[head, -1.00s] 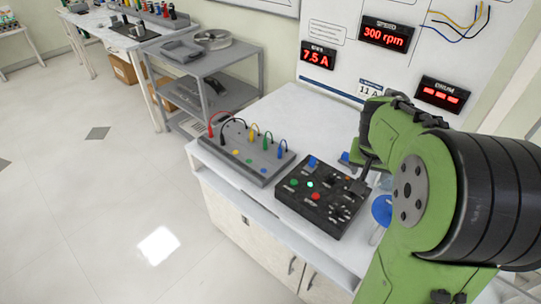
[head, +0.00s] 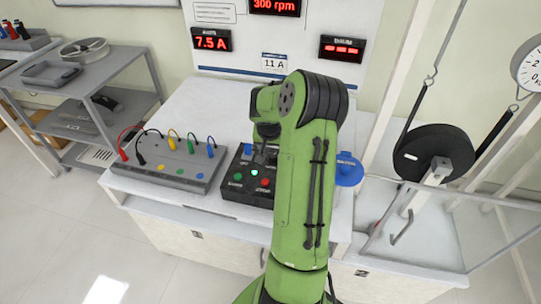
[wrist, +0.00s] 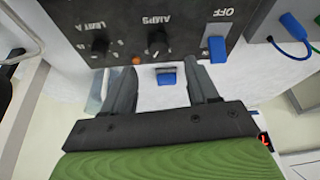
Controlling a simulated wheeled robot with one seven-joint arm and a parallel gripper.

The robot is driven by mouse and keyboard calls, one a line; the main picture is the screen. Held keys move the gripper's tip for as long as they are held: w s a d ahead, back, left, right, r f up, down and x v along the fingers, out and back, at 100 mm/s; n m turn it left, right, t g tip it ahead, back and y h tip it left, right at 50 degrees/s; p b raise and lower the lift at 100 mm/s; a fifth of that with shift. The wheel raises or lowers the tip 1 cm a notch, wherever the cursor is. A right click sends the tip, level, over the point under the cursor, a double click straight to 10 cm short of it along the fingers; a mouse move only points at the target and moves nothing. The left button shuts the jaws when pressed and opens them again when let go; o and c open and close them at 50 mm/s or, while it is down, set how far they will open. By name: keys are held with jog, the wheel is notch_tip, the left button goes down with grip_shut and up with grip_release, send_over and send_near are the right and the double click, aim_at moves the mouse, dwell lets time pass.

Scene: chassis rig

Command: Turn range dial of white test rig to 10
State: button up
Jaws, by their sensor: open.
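A black control box (head: 240,186) stands on the white bench, partly hidden behind my green arm. In the wrist view, the box (wrist: 185,18) fills the top, its lettering upside down. It carries a black dial marked AMPS (wrist: 157,42), a second black dial (wrist: 100,44) whose label reads like LEAST A, and a blue switch (wrist: 217,48) by OFF. I cannot read a range label or a dial setting. My gripper (wrist: 163,66) is open and empty, its fingertips near the box edge, either side of the AMPS dial. In the head view my gripper (head: 262,156) is above the box.
A grey box (head: 170,170) with coloured leads stands left of the black box. A black drum (head: 433,153) stands at right.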

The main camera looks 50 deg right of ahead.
aim_at(273, 155)
jog(key=x, duration=0.7)
jog(key=shift+s+b, duration=0.1)
jog(key=shift+b, duration=0.25)
jog(key=shift+r, duration=0.1)
jog(key=shift+c, duration=0.4)
jog(key=c, duration=0.9)
jog(key=shift+n, duration=0.3)
jog(key=n+t, duration=0.1)
jog(key=n, duration=0.1)
jog(key=n+y+b, duration=0.1)
jog(key=n, duration=0.2)
jog(key=shift+s+d+t+y, duration=0.1)
jog(key=shift+d+t+y, duration=0.05)
jog(key=shift+t+y, duration=0.2)
jog(key=n+y, duration=0.1)
jog(key=n, duration=0.2)
jog(key=n+y, duration=0.1)
jog(key=n, duration=0.2)
jog(key=shift+d+t+b, duration=0.15)
jog(key=shift+t+b, duration=0.1)
jog(key=shift+b, duration=0.05)
jog(key=shift+n, duration=0.3)
